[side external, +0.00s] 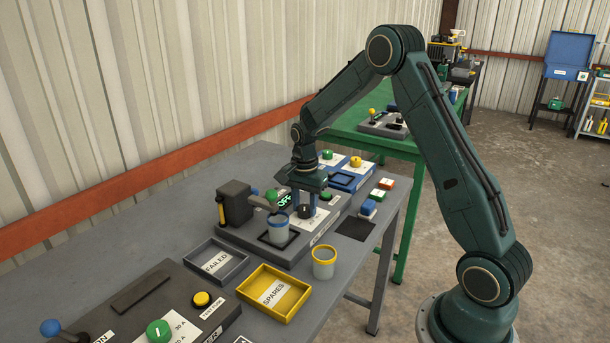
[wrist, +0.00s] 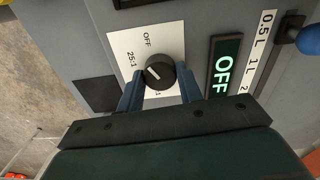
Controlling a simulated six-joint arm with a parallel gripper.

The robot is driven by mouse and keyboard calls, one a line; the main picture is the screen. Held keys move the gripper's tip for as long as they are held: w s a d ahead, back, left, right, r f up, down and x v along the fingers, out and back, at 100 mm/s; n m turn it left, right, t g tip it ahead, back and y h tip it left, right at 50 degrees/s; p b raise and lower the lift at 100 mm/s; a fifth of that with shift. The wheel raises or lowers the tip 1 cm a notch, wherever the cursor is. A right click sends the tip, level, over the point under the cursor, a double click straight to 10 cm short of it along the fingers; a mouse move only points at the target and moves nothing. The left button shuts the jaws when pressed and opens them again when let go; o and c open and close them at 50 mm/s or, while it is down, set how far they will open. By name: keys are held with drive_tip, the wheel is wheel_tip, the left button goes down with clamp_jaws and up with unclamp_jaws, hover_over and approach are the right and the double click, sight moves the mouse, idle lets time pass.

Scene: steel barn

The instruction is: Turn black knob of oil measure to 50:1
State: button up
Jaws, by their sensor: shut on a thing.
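The black knob (wrist: 159,74) of the oil measure (side external: 262,247) sits on a white dial plate (wrist: 118,42) in the wrist view. Its white mark points to the upper left, about toward the printed 25:1. OFF is printed above that, and a label below the knob is mostly hidden, with only ":1" showing. My gripper (wrist: 160,82) has one blue finger on each side of the knob, shut on it. In the side view my gripper (side external: 304,204) points down over the dial, and the black knob (side external: 305,212) shows between the fingers.
A display (wrist: 224,66) reads OFF beside the dial. A blue-ended lever (wrist: 308,40) is at the right. A grey cup (side external: 278,228) stands on the unit, and a yellow-rimmed cup (side external: 324,263) stands in front. FAILED (side external: 237,252) and SPARES (side external: 249,296) trays lie nearby.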

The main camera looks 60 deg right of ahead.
drive_tip(key=n, duration=1.1)
drive_tip(key=shift+r, duration=0.1)
drive_tip(key=n, duration=0.3)
drive_tip(key=shift+n, duration=0.3)
drive_tip(key=n, duration=1.2)
drive_tip(key=o, duration=1)
